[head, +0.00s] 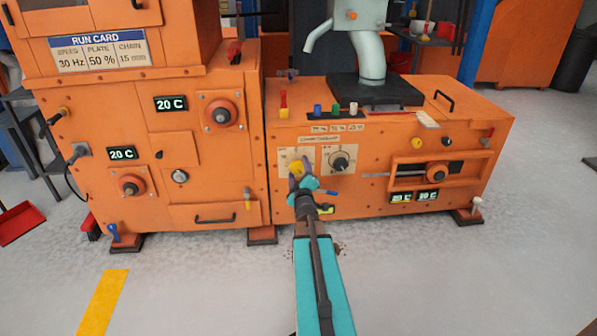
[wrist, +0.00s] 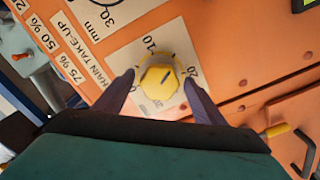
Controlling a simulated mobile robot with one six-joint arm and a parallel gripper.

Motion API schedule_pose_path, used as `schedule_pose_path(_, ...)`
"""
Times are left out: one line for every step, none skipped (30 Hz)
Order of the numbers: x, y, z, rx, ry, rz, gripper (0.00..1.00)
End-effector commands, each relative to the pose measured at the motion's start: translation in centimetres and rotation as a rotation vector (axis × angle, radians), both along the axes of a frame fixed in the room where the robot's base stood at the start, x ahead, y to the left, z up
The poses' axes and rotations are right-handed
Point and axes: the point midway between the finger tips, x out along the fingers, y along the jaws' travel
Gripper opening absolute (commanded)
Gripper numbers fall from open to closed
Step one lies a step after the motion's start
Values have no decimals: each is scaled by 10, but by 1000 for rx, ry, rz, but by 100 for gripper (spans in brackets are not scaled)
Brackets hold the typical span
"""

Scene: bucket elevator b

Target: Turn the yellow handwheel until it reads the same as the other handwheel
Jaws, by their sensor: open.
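The yellow handwheel (wrist: 159,79) sits on a white dial plate with the numbers 10 and 20 beside it. A short dark line on its face points up and right in the wrist view, roughly between those numbers. My gripper (wrist: 160,82) is open, with one finger on each side of the handwheel; I cannot tell if they touch it. In the head view the yellow handwheel (head: 296,168) is partly hidden by my gripper (head: 303,179). A black handwheel (head: 340,162) is on the dial plate to its right; its reading is too small to tell.
The orange machine front (head: 290,205) stands close around the gripper. Coloured pegs (head: 335,110) stand on the ledge above. A slotted panel with a red knob (head: 437,171) is at right. A yellow-tipped lever (wrist: 276,131) projects right of the gripper. Grey floor (head: 190,285) is open in front.

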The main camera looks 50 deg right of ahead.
Motion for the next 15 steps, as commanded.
schedule_pose_path(-1, 1, 0, 0, 0, 0, 64)
schedule_pose_path(-2, 2, 0, 0, 0, 0, 64)
schedule_pose_path(-3, 3, 0, 1, 1, 1, 64)
schedule_pose_path(-4, 4, 0, 1, 1, 0, 64)
schedule_pose_path(-6, 5, 1, 1, 1, 0, 64)
schedule_pose_path(-8, 7, 1, 1, 1, 0, 64)
schedule_pose_path(-10, 8, 1, 1, 1, 0, 64)
schedule_pose_path(-11, 10, 1, 1, 1, 0, 64)
schedule_pose_path(-14, 12, 2, 1, 1, 0, 64)
schedule_pose_path(-16, 14, 2, 0, 0, 0, 64)
schedule_pose_path(-19, 16, 2, 0, 0, 0, 64)
schedule_pose_path(-22, 19, 2, 0, 0, 0, 64)
schedule_pose_path(-24, 21, 2, 0, 0, 0, 64)
schedule_pose_path(-27, 23, 2, 1, 1, 0, 64)
schedule_pose_path(-30, 26, 2, 1, 1, 0, 64)
